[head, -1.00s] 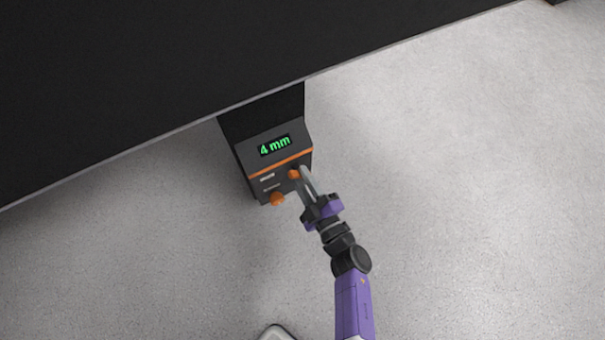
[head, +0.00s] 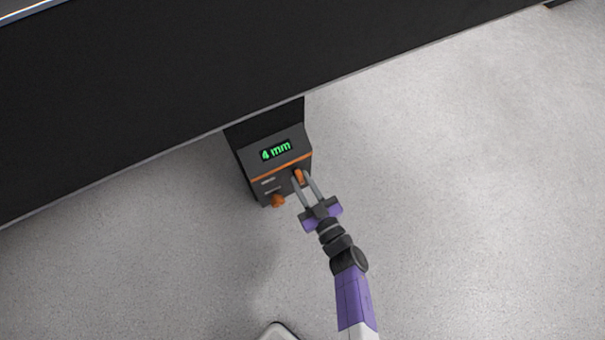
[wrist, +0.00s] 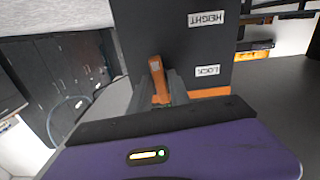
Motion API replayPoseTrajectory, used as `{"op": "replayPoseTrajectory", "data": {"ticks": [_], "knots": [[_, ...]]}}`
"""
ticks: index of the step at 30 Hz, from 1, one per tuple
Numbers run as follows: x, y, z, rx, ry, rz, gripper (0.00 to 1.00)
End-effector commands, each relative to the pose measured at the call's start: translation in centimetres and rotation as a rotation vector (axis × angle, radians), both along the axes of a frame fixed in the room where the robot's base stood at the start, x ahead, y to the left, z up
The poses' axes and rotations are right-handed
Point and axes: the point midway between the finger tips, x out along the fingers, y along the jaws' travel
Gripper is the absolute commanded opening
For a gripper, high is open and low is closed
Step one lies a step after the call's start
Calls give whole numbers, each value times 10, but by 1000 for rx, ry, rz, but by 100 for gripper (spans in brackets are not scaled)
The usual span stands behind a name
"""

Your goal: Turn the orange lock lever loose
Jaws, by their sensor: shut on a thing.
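The orange lock lever (head: 298,176) is on the sloped front of the dark control box (head: 254,164), right of an orange knob (head: 278,201). In the wrist view the lever (wrist: 157,76) stands up between my fingers, slightly tilted, near the white LOCK label (wrist: 208,71). My gripper (head: 306,182) reaches the box from the lower right and is shut on the lever, a finger on each side. The lever's base is partly hidden by the fingers. The box display (head: 276,150) reads 4 mm.
A large black body (head: 200,90) overhangs the box and fills the upper left. Open grey floor (head: 450,200) lies to the right and below. The wrist view also shows dark cabinets (wrist: 75,75) at the left.

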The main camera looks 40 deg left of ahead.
Motion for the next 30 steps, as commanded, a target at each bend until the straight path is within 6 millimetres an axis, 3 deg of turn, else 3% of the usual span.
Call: {"op": "replayPoseTrajectory", "data": {"ticks": [20, 21, 22, 23, 30], "knots": [[0, -1, -2, 20, 61, -4, 0], [0, -1, -2, 20, 61, -4, 27], [0, -1, -2, 21, 61, -3, 33], [0, -1, -2, 21, 61, -3, 36], [0, 0, -1, 22, 59, -1, 36]]}}
